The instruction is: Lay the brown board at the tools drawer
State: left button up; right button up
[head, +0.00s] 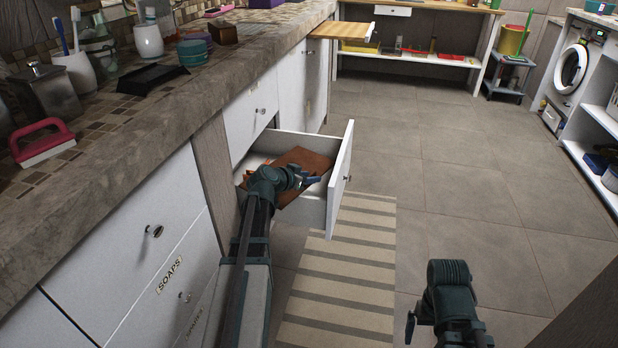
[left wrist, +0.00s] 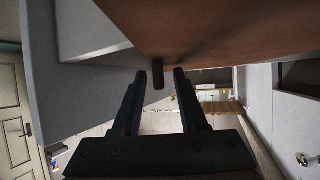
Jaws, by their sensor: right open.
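The brown board (head: 314,160) is at the open white drawer (head: 341,180) under the stone counter. It lies slanted within the drawer's outline, and my left arm hides part of it. Whether it rests on the drawer's floor or walls I cannot tell. My left gripper (head: 308,181) is over the board. In the left wrist view its two fingers (left wrist: 160,78) stand apart, with a small brown end of the board (left wrist: 158,74) between them and gaps on both sides. My right gripper (head: 410,326) is open and empty, low over the floor. No label shows on the open drawer.
A drawer labelled SOAPS (head: 170,275) is closed at the left. A striped mat (head: 350,262) lies on the tiled floor beside the open drawer. The counter holds a red-handled brush (head: 42,142) and a black tray (head: 152,79).

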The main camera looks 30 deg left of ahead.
pick_arm(q)
jog(key=shift+r, duration=0.25)
jog(key=p+v, duration=0.6)
jog(key=v, duration=0.5)
jog(key=shift+d+r, duration=0.1)
jog(key=shift+r, duration=0.05)
jog(key=shift+s+r, duration=0.15)
jog(key=shift+s, duration=0.3)
